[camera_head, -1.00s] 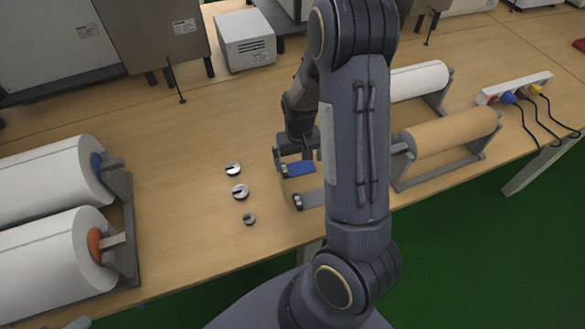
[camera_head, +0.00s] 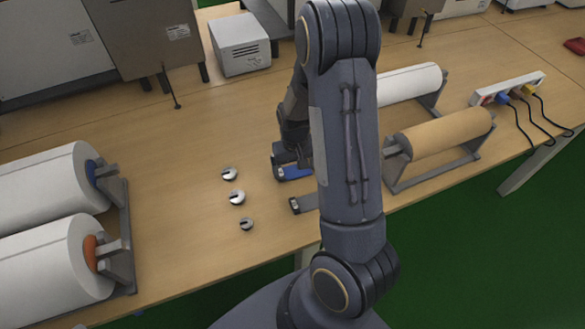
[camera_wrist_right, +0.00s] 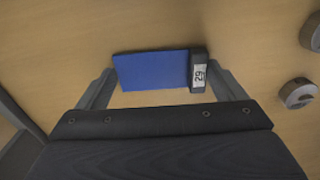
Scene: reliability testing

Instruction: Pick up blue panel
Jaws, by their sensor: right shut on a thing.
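The blue panel (camera_head: 296,172) is a flat blue piece with a dark end block, low at the table beside my right arm. It also shows in the right wrist view (camera_wrist_right: 150,71), where its dark end carries a white label reading 29. My right gripper (camera_head: 290,160) is at the panel, with one finger at each end of it, shut on it. The right wrist view shows both fingers (camera_wrist_right: 162,76) across the panel's length. I cannot tell whether the panel touches the table. My right forearm hides part of the area. My left gripper is not in view.
A grey panel (camera_head: 305,204) lies just in front of the blue one. Several round metal pieces (camera_head: 236,197) stand to the left. White rolls (camera_head: 45,185) on holders are far left; a tan roll (camera_head: 440,133) and a power strip (camera_head: 507,88) are right.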

